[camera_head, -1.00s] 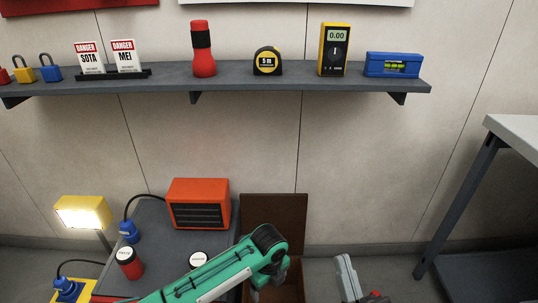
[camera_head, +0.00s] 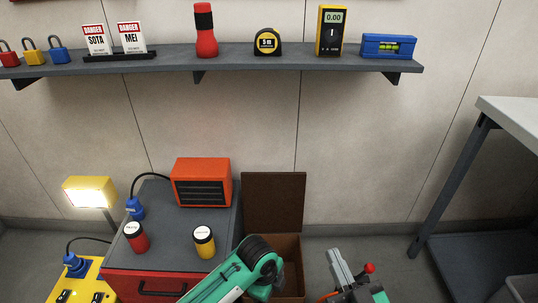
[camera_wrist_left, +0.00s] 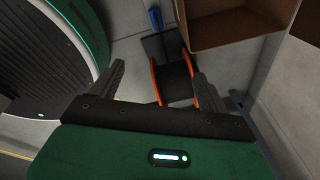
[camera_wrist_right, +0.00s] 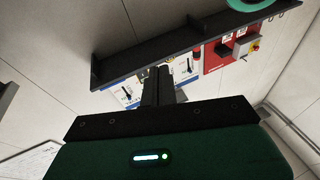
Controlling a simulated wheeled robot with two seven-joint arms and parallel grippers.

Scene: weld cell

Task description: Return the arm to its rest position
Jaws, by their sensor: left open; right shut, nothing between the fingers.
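My right gripper (camera_head: 338,266) shows at the bottom of the head view, right of the brown box, with its grey fingers pointing up. In the right wrist view its fingers (camera_wrist_right: 156,84) are together with nothing between them, below a dark shelf underside. My green left arm (camera_head: 240,272) comes up from the bottom of the head view, in front of the brown box; its gripper is not clearly seen there. In the left wrist view the left gripper (camera_wrist_left: 158,86) is open and empty, its fingers spread in front of a black and orange reel (camera_wrist_left: 173,80).
A red cabinet (camera_head: 128,285) with a grey top holds an orange heater (camera_head: 202,182), a red jar (camera_head: 137,240) and a yellow jar (camera_head: 204,245). The open brown box (camera_head: 290,248) is beside it. A wall shelf (camera_head: 230,58) spans above; a table (camera_head: 515,115) stands right.

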